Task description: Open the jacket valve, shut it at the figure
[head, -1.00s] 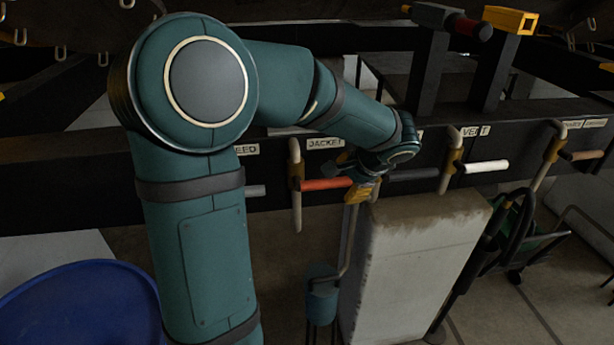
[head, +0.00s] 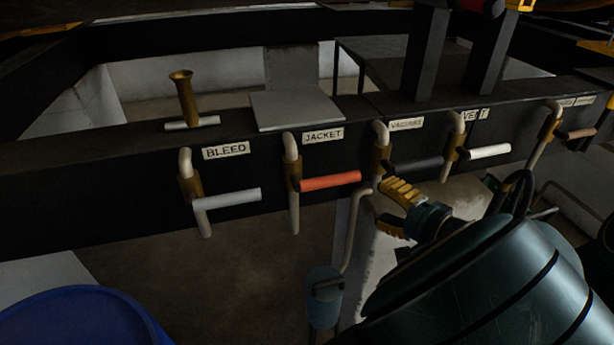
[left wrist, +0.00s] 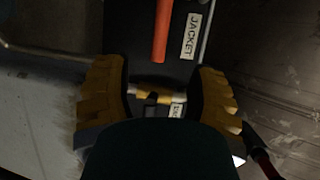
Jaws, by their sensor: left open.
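The jacket valve has an orange-red lever (head: 330,181) lying sideways to the right of its brass body, under the JACKET label (head: 323,136). My left gripper (head: 388,206) is open and empty, to the right of the lever's end and apart from it, near the vacuum valve's dark lever. In the left wrist view the orange-red lever (left wrist: 162,30) hangs beyond my open jaws (left wrist: 157,92). A brass and pale valve part (left wrist: 150,96) shows between the fingers, at a depth I cannot tell. I see no gauge or readable figure. My right gripper is not in view.
Similar levers sit along the dark beam: a grey bleed lever (head: 227,198) on the left, a dark vacuum lever (head: 415,165) and a white vent lever (head: 485,152) on the right. A blue container (head: 324,297) stands below; a blue drum (head: 80,320) is lower left.

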